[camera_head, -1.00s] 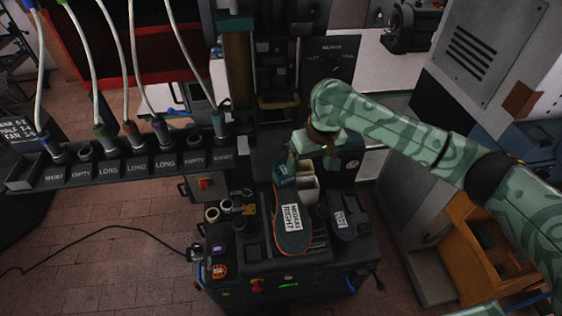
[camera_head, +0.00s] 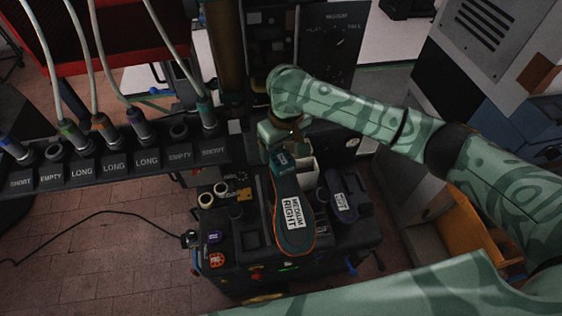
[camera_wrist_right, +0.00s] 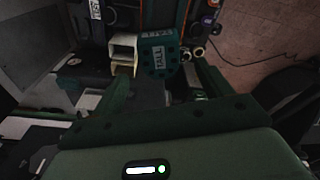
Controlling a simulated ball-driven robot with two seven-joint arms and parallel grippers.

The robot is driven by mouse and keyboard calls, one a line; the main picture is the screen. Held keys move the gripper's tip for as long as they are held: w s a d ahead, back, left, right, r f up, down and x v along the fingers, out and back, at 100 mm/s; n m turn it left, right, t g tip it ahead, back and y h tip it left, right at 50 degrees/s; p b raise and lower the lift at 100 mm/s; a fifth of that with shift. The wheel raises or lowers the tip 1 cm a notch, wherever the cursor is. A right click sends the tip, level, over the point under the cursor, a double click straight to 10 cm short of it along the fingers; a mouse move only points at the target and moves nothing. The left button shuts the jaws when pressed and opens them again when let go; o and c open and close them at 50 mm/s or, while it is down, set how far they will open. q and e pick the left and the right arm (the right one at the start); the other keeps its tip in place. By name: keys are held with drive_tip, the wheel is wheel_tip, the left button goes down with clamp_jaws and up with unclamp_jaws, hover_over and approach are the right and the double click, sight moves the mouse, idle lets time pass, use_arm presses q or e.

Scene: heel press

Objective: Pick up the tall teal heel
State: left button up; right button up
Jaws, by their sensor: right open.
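The tall teal heel (camera_wrist_right: 158,54) shows in the right wrist view with a TALL label, upright between and ahead of my open fingers (camera_wrist_right: 163,84). In the head view the teal heel (camera_head: 281,159) is partly hidden under my right gripper (camera_head: 281,143), at the far end of the shoe sole marked MEDIUM RIGHT (camera_head: 292,212). My right gripper is open and holds nothing. Whether a finger touches the heel, I cannot tell. My left gripper is not in view.
A pale block (camera_wrist_right: 123,50) stands close to the heel's left. A dark labelled piece (camera_head: 341,195) lies right of the sole. The press stands behind, and a rack of labelled slots (camera_head: 113,166) with hoses is at left.

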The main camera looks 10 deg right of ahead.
sight(281, 157)
drive_tip(key=shift+s+f, duration=0.15)
drive_tip(key=shift+f, duration=0.8)
wheel_tip(281, 157, down, 3)
drive_tip(key=shift+a+r+b, duration=0.1)
drive_tip(key=shift+r+b, duration=0.1)
drive_tip(key=shift+b, duration=0.3)
drive_tip(key=shift+w+f, duration=0.35)
drive_tip(key=shift+s, duration=0.1)
drive_tip(key=c, duration=1.1)
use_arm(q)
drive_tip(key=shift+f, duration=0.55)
use_arm(e)
drive_tip(key=shift+c, duration=0.2)
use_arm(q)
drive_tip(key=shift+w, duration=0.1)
use_arm(e)
drive_tip(key=shift+r, duration=0.15)
